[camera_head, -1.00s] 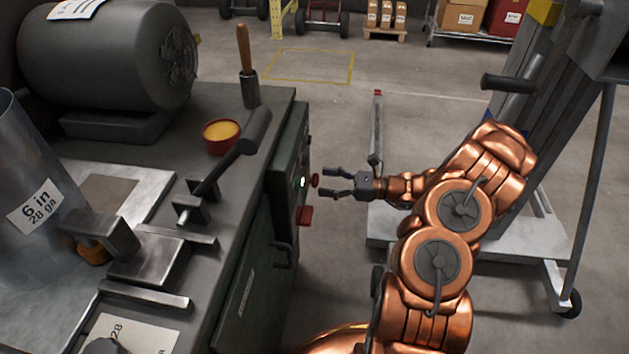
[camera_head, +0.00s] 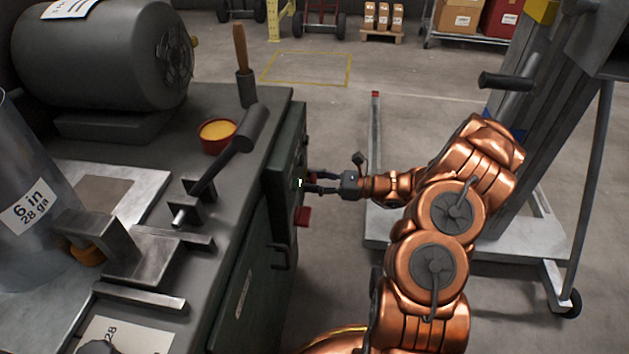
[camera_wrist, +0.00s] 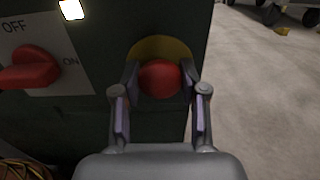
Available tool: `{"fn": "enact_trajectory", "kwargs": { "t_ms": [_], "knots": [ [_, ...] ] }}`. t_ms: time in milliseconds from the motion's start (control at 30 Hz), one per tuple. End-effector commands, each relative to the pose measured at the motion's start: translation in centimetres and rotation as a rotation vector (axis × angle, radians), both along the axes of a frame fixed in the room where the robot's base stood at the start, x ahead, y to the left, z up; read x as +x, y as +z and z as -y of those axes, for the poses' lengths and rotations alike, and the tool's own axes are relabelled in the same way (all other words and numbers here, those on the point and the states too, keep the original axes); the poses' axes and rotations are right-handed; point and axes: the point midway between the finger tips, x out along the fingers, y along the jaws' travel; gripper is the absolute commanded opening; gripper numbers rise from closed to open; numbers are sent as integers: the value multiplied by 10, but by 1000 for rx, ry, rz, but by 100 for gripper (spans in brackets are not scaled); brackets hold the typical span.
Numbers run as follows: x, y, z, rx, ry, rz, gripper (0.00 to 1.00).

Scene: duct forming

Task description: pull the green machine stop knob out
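The stop knob (camera_wrist: 160,79) is a round red button on a yellow disc (camera_wrist: 160,48), mounted on the dark green machine's side panel (camera_head: 291,150). In the wrist view my gripper (camera_wrist: 161,80) has one finger on each side of the knob, with both fingertips against its edges. It looks shut on the knob. In the head view my gripper (camera_head: 309,182) reaches the panel from the right, and its fingers hide the knob there.
A red ON/OFF switch (camera_wrist: 29,69) is left of the knob, below a lit lamp (camera_wrist: 71,9). The bench top holds a motor (camera_head: 100,65), a red bowl (camera_head: 217,136) and a black-headed lever (camera_head: 232,140). A grey lift (camera_head: 560,130) stands right of my arm.

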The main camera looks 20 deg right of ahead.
Motion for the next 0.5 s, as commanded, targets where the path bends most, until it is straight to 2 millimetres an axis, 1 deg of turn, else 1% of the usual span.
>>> {"fn": "enact_trajectory", "kwargs": {
  "t_ms": [33,267,500],
  "knots": [
    [1,0,-1,1,1,1,24],
    [1,0,-2,1,2,0,0],
    [1,0,-3,1,3,0,0]
  ]
}}
